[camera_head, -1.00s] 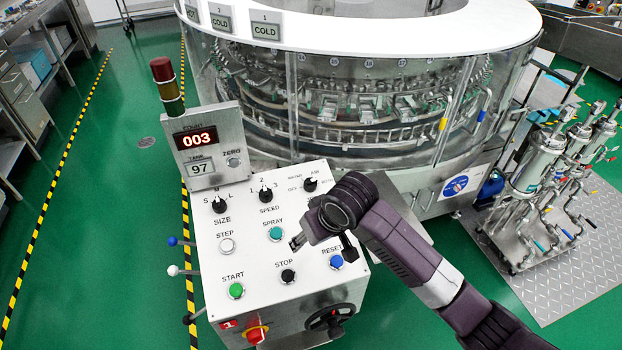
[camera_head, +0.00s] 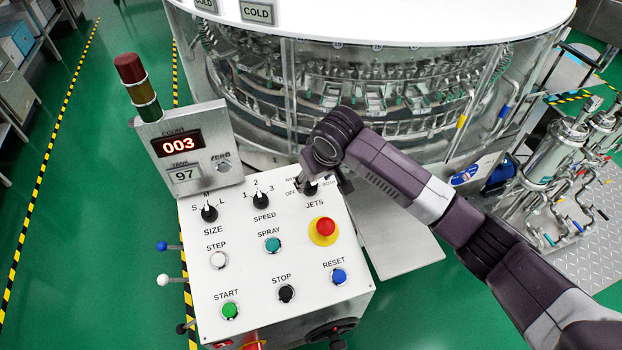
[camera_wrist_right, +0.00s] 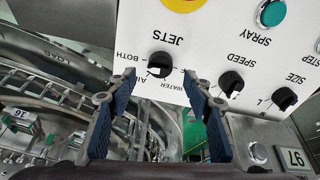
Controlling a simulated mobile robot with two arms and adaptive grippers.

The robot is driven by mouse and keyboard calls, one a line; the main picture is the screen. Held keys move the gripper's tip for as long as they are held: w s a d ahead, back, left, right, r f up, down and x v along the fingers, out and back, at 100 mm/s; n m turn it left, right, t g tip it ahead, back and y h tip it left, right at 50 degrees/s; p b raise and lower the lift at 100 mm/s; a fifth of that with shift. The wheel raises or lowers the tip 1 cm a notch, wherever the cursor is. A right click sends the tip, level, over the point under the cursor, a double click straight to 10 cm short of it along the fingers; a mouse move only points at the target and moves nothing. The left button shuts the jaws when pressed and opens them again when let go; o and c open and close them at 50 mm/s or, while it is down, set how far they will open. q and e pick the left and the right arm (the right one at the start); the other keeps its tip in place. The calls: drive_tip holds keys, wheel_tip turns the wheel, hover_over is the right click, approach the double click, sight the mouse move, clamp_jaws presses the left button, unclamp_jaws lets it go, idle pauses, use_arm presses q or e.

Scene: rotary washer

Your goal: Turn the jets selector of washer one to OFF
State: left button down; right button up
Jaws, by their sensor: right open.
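The jets selector (camera_head: 309,189) is a black knob on the white sloped panel, above the JETS label. In the right wrist view the knob (camera_wrist_right: 160,63) shows upside down, with BOTH, AIR and WATER around it. Its white mark seems to point towards AIR. OFF is readable left of the knob in the head view. My right gripper (camera_wrist_right: 159,76) is open and empty, its fingertips on either side of the knob in the wrist view. I cannot tell whether they touch it. In the head view my right gripper (camera_head: 322,179) partly hides the labels. My left gripper is not in view.
The speed (camera_head: 261,200) and size (camera_head: 209,213) knobs stand left of the selector. A red emergency button (camera_head: 325,227) sits below it. The counter box (camera_head: 189,150) rises at the panel's back left. The round glazed washer (camera_head: 380,95) stands close behind.

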sight(311, 185)
drive_tip(key=x, duration=0.3)
drive_tip(key=shift+a+f, duration=0.1)
drive_tip(key=shift+f, duration=0.15)
drive_tip(key=shift+w+f, duration=0.3)
drive_tip(key=shift+f, duration=0.3)
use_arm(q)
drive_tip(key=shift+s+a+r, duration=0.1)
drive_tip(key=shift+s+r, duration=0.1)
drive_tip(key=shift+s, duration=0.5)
use_arm(e)
drive_tip(key=c, duration=1.1)
